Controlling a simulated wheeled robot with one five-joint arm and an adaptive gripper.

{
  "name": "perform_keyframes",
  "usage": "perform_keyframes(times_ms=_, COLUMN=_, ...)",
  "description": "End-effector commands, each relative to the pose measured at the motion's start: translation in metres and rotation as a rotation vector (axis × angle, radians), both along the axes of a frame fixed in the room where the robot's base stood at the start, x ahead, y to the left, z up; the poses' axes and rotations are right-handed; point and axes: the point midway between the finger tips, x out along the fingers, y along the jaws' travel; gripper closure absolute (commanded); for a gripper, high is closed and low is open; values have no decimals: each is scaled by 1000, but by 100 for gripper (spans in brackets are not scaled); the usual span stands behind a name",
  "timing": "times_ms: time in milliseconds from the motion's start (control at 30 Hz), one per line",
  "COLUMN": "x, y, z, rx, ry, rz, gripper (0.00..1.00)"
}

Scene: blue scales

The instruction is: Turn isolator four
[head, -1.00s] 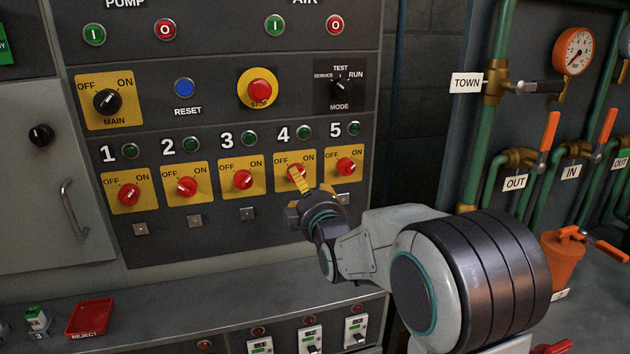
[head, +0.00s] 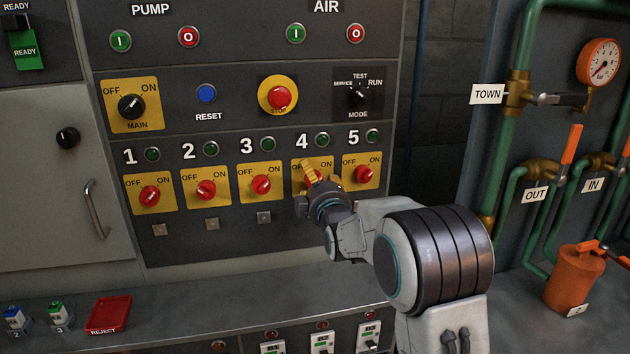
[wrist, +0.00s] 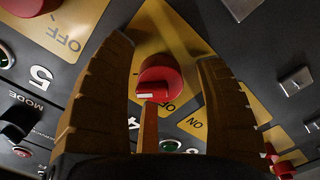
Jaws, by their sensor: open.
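Isolator four is a red knob (head: 316,179) on a yellow OFF/ON plate under the number 4. It is partly covered by my gripper in the head view. In the wrist view the red knob (wrist: 160,78) sits between my two tan fingers, with a white mark on its lower edge. My gripper (head: 309,172) is open at this knob. In the wrist view a gap shows between the knob and each finger. The number 4 (wrist: 133,123) is partly hidden there.
Red isolator knobs three (head: 261,184) and five (head: 363,174) flank it closely. A green lamp (head: 322,139) is above four. A grey ledge (head: 200,290) with a red reject tray (head: 108,314) lies below. Green pipes (head: 507,150) stand at the right.

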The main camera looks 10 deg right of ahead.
Motion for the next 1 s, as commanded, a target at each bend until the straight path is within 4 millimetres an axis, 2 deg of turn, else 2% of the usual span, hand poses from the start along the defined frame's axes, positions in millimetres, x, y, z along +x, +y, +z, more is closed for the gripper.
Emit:
perform_keyframes(times_ms=200, x=0, y=0, z=0, rx=0, ry=0, rz=0, gripper=34)
perform_keyframes(times_ms=867, x=0, y=0, z=-1, rx=0, ry=1, rz=0, gripper=93)
perform_keyframes(times_ms=1000, x=0, y=0, z=-1, rx=-5, ry=1, rz=0, gripper=94)
